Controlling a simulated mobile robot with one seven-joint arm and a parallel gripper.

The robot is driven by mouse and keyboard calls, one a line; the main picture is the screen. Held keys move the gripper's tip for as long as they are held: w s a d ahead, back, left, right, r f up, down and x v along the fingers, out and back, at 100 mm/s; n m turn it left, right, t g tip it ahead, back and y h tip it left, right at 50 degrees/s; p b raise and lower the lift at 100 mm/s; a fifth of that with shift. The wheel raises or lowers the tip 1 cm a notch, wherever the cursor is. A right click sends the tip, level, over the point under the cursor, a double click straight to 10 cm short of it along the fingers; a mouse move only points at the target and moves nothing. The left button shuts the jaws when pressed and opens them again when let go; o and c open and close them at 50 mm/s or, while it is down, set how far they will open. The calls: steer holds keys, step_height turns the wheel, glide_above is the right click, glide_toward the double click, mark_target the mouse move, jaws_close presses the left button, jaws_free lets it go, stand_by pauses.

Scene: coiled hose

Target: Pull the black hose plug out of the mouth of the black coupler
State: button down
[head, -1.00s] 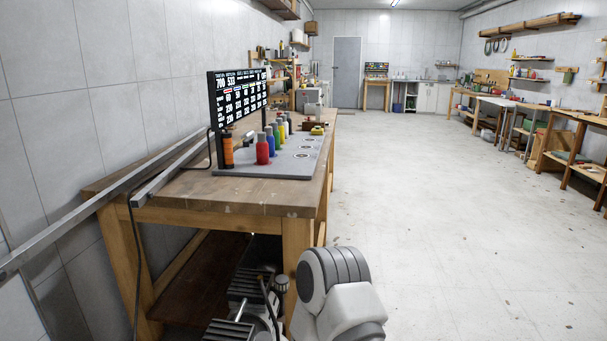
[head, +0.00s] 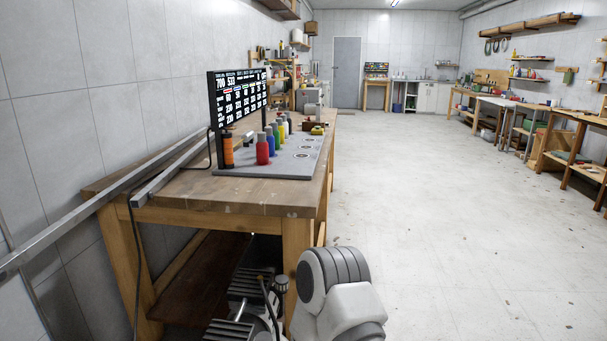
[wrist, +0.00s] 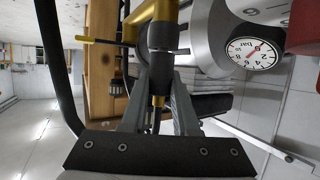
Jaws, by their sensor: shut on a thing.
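In the wrist view, the black coupler (wrist: 162,36) sits on a brass fitting at the top of the picture. Just below it is the black hose plug (wrist: 160,63), in line with the coupler's mouth, with a brass stem (wrist: 158,99) pointing toward my palm. A thin lighter band shows between coupler and plug; I cannot tell how deep the plug sits. My gripper (wrist: 160,76) has one finger on each side of the plug and is shut on it. The head view does not show the gripper, coupler or plug clearly.
A black hose (wrist: 58,70) curves down the left of the wrist view, near a yellow-handled lever (wrist: 87,40). A pressure gauge (wrist: 251,54) is close on the right. The compressor (head: 245,300) stands under the wooden workbench (head: 235,197). The floor to the right is clear.

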steer(key=shift+r, duration=0.15)
steer(key=shift+r+p, duration=1.85)
steer(key=shift+r, duration=0.9)
